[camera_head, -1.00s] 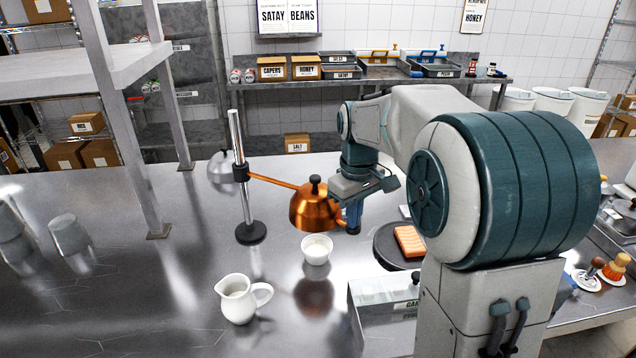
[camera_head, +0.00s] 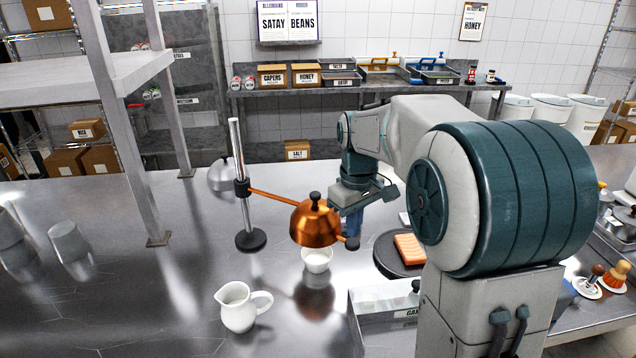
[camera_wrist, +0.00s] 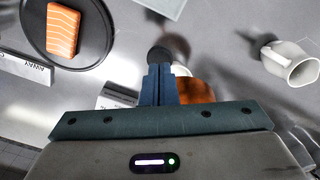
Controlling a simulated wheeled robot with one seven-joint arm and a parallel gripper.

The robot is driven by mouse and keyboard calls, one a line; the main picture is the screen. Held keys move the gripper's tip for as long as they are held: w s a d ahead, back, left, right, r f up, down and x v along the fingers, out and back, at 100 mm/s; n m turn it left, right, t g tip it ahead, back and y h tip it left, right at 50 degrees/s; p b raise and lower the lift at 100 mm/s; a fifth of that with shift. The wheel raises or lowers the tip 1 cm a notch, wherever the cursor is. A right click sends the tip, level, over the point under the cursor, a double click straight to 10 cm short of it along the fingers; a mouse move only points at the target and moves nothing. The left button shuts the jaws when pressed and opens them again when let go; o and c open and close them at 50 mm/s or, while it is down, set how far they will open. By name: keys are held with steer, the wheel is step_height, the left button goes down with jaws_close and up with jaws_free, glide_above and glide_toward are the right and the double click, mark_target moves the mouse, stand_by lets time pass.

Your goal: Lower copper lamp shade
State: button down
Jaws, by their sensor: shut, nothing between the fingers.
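The copper lamp shade (camera_head: 312,228) hangs on a copper arm (camera_head: 270,197) from a sliding collar (camera_head: 241,187) on an upright post (camera_head: 236,150). A dark knob (camera_head: 352,244) sticks out at its lower right. My gripper (camera_head: 352,234) points down with shut fingers just above this knob; I cannot tell whether they touch it. In the wrist view the shut fingers (camera_wrist: 158,72) hide part of the copper shade (camera_wrist: 196,90), and the knob (camera_wrist: 158,55) shows past their tips. A white bowl (camera_head: 317,263) stands under the shade, its rim partly hidden.
A white jug (camera_head: 240,308) stands front left of the bowl. A dark round plate (camera_head: 385,262) with a salmon piece (camera_head: 409,247) lies to the right. A labelled clear-sided container (camera_head: 380,305) stands in front. The counter (camera_head: 130,290) is largely bare at left.

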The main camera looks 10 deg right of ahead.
step_height(320, 180, up, 7)
steer(key=p, duration=0.5)
stand_by(0.3)
steer(key=s+f+m+t, duration=0.2)
steer(key=s+m, duration=0.4)
steer(key=s, duration=1.5)
steer(key=shift+t, duration=0.8)
steer(key=shift+s, duration=0.1)
